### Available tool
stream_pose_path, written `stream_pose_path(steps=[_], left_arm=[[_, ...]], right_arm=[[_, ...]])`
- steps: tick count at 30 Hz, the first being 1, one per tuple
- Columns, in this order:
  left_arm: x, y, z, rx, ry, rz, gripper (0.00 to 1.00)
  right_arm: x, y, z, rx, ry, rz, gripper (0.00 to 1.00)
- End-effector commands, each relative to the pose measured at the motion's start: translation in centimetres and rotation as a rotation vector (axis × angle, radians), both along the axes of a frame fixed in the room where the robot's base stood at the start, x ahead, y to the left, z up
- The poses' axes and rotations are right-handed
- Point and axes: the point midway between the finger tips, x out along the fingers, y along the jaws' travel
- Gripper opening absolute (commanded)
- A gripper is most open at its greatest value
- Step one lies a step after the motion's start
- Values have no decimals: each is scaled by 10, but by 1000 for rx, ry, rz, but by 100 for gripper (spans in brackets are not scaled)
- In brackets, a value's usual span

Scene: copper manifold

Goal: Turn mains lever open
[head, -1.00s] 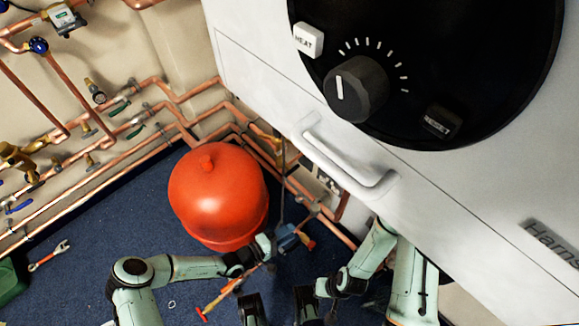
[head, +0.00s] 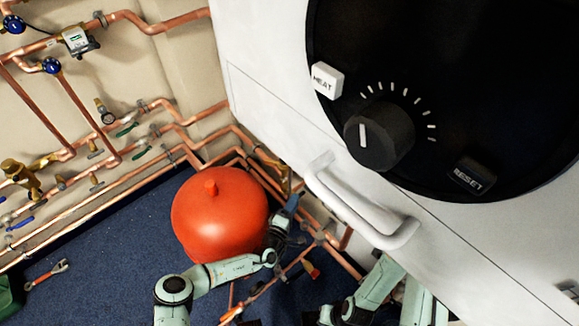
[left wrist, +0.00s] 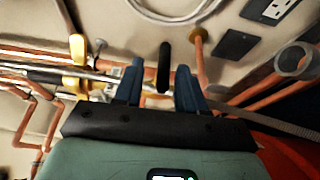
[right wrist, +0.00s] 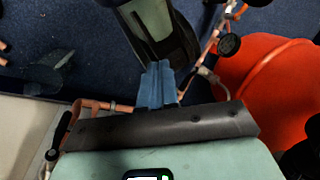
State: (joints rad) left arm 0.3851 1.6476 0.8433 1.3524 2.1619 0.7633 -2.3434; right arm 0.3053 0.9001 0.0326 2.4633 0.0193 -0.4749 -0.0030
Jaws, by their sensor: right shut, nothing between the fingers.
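In the left wrist view a black lever-like handle (left wrist: 164,68) stands upright between the blue fingers of my left gripper (left wrist: 158,85). The fingers are apart, with a gap on each side of the handle; whether it is the mains lever I cannot tell. A yellow lever-like part (left wrist: 78,62) is to the left on the pipes. In the head view my left gripper (head: 290,204) is beside the red vessel, near the pipes under the boiler, and hides what it reaches. My right gripper (right wrist: 158,72) is shut and empty in the right wrist view.
The red vessel (head: 218,212) stands left of my left gripper. The white boiler (head: 270,90) with its handle (head: 355,205) overhangs on the right. Copper pipes (head: 140,170) run along the wall.

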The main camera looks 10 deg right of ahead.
Motion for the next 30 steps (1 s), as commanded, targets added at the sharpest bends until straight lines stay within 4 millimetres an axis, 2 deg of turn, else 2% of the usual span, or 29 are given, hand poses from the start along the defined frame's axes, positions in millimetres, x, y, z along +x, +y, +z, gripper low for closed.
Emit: stream_pose_path(steps=[1,7,18,19,22,30], left_arm=[[7,-6,-5,-1,1,0,40],[23,-16,-2,0,0,-1,40],[27,-18,0,1,1,-1,40],[27,-18,0,1,1,-1,34],[27,-18,0,-1,1,-1,1],[28,-19,3,-8,-9,0,0]], right_arm=[[7,-4,-10,-9,-17,-9,0],[24,-11,-21,-30,-63,-27,0],[28,-13,-22,-35,-75,-31,0],[28,-13,-22,-35,-75,-32,0],[28,-13,-22,-35,-75,-31,0],[28,-13,-22,-35,-74,-30,0]])
